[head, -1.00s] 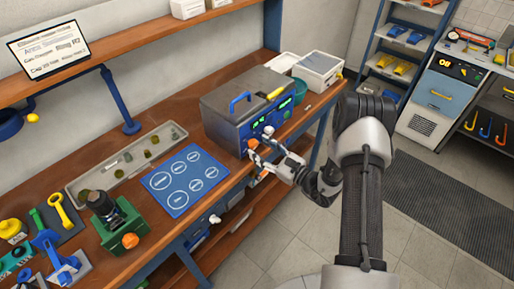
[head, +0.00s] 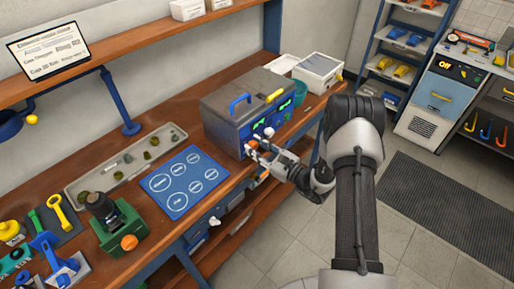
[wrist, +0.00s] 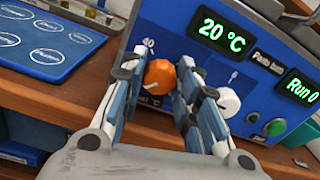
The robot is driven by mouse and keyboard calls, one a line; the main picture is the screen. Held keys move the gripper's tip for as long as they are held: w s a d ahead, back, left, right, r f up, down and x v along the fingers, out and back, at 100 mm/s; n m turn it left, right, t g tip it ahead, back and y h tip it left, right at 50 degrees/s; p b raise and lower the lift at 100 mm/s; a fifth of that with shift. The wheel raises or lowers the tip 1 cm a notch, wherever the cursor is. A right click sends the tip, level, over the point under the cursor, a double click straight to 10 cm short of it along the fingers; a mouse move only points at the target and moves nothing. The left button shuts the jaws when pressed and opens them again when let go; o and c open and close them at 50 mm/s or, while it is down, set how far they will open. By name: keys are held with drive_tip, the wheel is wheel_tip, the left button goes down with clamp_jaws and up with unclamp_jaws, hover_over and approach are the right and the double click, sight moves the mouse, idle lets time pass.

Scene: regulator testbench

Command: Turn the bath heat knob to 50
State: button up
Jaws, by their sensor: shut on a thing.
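The bath (head: 228,112) is a grey box with a blue front panel and a blue lid handle, standing on the wooden bench. Its orange heat knob (wrist: 160,76) shows in the wrist view, under a green display (wrist: 222,36) reading 20 °C. A mark "40" is legible at the knob's upper left; other marks are hidden by my fingers. My gripper (wrist: 154,84) is at the panel with one finger on each side of the orange knob, shut on it. A white knob (wrist: 228,102) sits just right of my right finger.
A second display (wrist: 298,88) reads Run 0, with a green button (wrist: 274,127) below it. A blue mat with circles (head: 183,182), a grey tray (head: 95,178) and a green fixture (head: 122,232) lie left of the bath. White box (head: 318,70) stands behind it.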

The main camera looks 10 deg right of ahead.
drive_tip(key=c, duration=0.3)
drive_tip(key=shift+c, duration=0.2)
